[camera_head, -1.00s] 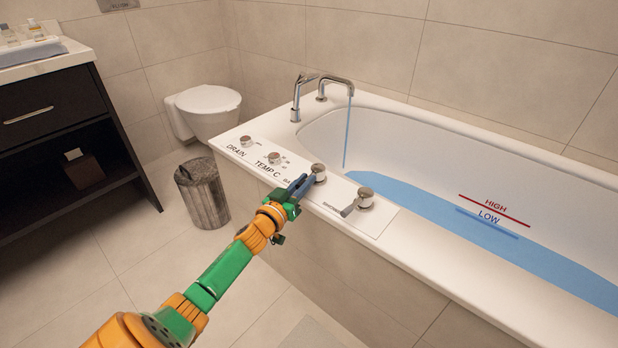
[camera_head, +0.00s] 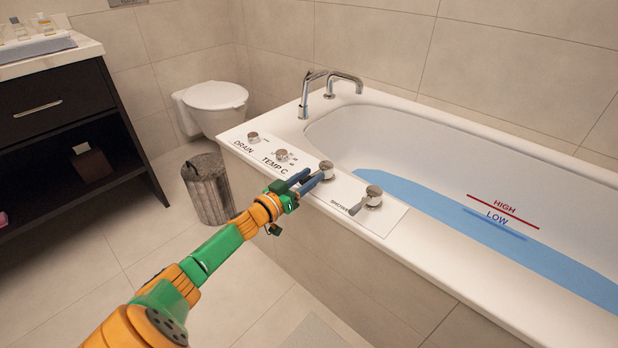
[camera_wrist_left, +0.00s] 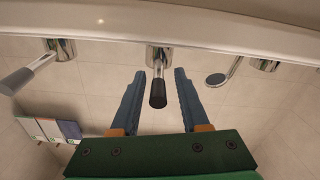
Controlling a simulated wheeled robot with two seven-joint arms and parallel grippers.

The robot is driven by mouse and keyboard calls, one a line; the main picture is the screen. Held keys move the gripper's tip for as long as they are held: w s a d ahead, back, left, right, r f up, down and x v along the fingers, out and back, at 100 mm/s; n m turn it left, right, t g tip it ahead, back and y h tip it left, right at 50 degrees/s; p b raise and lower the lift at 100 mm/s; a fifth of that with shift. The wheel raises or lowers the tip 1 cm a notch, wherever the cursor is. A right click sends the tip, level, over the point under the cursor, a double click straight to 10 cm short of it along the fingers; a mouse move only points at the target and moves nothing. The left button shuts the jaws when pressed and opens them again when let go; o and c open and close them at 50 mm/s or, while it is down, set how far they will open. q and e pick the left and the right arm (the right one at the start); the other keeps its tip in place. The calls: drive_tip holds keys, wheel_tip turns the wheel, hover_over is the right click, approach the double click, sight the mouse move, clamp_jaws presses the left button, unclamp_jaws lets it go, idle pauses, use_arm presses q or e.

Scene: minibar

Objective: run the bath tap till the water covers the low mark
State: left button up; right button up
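The bath tap (camera_head: 345,78) is a curved chrome spout at the tub's far left corner, with no stream below it. Blue water (camera_head: 420,200) lies in the white tub, and its edge on the far wall meets the LOW mark (camera_head: 497,218). The red HIGH mark (camera_head: 505,204) is above the water. My left gripper (camera_head: 306,182) is at the middle control knob (camera_head: 326,167) on the tub rim. In the left wrist view, its blue fingers are apart on either side of the dark-tipped lever (camera_wrist_left: 158,92), with gaps visible. The knob's label is hidden. My right gripper is out of view.
A shower knob (camera_head: 373,195) with a lever stands close to the right of the gripper. TEMP C (camera_head: 282,155) and DRAIN (camera_head: 253,138) knobs are to its left. A waste bin (camera_head: 208,190), toilet (camera_head: 215,100) and dark vanity (camera_head: 60,110) stand left of the tub.

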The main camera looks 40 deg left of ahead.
use_arm(q)
drive_tip(key=shift+s, duration=0.2)
drive_tip(key=s+p, duration=0.3)
drive_tip(key=s, duration=0.3)
drive_tip(key=shift+s+a, duration=0.2)
drive_tip(key=shift+s, duration=0.15)
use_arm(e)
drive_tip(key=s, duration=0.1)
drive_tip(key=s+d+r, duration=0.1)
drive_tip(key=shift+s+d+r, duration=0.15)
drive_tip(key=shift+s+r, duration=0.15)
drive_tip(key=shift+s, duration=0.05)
use_arm(q)
drive_tip(key=shift+f, duration=0.1)
